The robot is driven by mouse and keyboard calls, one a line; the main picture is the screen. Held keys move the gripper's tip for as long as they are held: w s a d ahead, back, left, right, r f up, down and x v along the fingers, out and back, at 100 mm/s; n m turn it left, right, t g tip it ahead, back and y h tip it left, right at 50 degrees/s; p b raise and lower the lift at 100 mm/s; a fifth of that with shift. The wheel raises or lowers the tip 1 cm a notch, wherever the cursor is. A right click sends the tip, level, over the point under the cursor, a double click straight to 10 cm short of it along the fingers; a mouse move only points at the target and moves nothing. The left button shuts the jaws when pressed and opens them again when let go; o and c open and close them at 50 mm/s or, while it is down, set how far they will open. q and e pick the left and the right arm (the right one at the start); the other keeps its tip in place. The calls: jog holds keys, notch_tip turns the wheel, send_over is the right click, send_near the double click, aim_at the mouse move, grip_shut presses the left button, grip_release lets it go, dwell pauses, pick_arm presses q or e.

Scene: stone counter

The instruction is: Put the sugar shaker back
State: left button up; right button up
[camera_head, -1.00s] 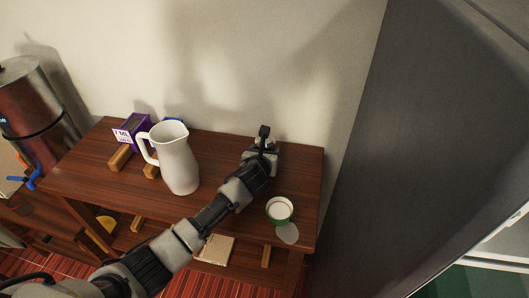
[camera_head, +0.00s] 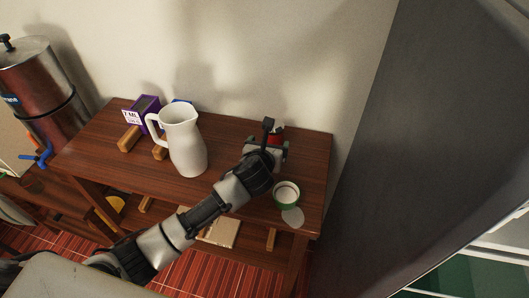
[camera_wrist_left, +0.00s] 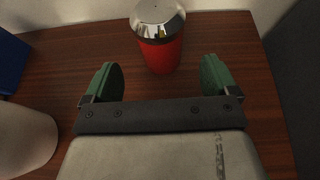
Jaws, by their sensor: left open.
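The sugar shaker, red with a shiny metal top (camera_wrist_left: 158,45), stands upright on the wooden table in the left wrist view. In the head view only a bit of its red body (camera_head: 276,138) shows behind my left gripper (camera_head: 266,144). In the left wrist view my left gripper (camera_wrist_left: 160,82) is open, its two green fingers apart. The shaker stands just beyond the fingertips, centred between them, and is not held. My right gripper is not in view.
A white pitcher (camera_head: 187,148) stands left of the arm, with a purple box (camera_head: 143,110) behind it. The wooden table (camera_head: 226,140) meets a wall behind; a dark cabinet (camera_head: 430,120) rises at right.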

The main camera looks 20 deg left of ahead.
pick_arm(q)
jog(key=shift+v, duration=2.65)
